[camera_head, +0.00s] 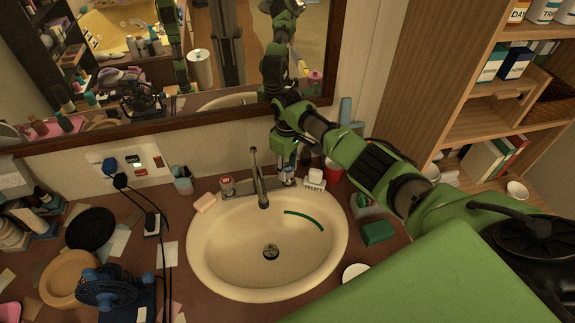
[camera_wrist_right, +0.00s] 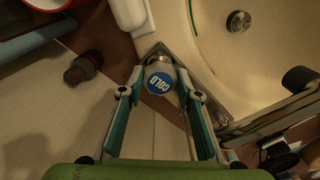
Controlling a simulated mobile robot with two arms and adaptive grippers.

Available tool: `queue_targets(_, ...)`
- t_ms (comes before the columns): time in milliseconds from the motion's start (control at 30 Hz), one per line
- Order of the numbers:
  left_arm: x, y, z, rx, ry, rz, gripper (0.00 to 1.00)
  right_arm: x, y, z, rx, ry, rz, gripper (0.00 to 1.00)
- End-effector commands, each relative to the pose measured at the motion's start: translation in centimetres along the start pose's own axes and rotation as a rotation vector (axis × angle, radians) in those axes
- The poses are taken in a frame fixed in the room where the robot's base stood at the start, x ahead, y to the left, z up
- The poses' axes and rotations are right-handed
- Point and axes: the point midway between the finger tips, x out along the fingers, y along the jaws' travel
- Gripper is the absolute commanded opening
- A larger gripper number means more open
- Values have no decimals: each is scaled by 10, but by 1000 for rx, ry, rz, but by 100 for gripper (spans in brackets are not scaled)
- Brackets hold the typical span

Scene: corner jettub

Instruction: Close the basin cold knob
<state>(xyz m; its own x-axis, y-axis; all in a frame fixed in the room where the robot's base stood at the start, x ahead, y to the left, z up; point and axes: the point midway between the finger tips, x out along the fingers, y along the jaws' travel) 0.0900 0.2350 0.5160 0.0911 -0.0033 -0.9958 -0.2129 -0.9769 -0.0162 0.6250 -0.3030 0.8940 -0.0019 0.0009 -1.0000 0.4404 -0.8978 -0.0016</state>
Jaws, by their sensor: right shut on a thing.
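The basin cold knob (camera_wrist_right: 159,79) has a blue cap marked COLD, and in the right wrist view it sits between my right gripper's fingertips (camera_wrist_right: 160,88). In the head view my right gripper (camera_head: 286,166) reaches down to the right of the faucet (camera_head: 260,185) and mostly hides this knob. The gripper is shut on the knob. The other knob (camera_head: 227,185), with a red mark, stands to the left of the faucet. The cream basin (camera_head: 200,258) lies in front, with a dark drain and a green curved mark inside. I see no clear water stream. My left gripper is not directly in view.
A white labelled bottle (camera_head: 314,182) and a red cup (camera_head: 334,172) stand close to the right of the gripper. Pink soap (camera_head: 205,203) lies left of the basin. A green box (camera_head: 378,232) is at the right. The mirror (camera_head: 110,90) hangs behind.

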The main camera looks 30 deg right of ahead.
Motion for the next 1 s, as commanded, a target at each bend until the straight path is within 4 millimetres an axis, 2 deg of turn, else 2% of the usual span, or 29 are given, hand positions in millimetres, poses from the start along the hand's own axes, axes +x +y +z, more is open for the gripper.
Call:
queue_targets(200, -6, 0, -1, 0, 0, 0, 29, -2, 1, 0, 93, 1, 2, 10)
queue_targets(467, -7, 0, 0, 0, 0, 0, 29, -1, 1, -1, 116, 2, 3, 10)
queue_targets(500, -7, 0, 0, 0, 0, 0, 29, -1, 1, -1, 116, 2, 3, 39)
queue_targets(533, -7, 0, 0, 0, 0, 0, 29, -1, 1, -1, 116, 2, 3, 47)
queue_targets(867, -7, -1, 1, 0, -1, -1, 29, -1, 1, 0, 115, 1, 1, 48)
queue_targets(1000, -7, -1, 1, 0, -2, -1, 29, -9, 1, -1, 114, 4, 2, 48)
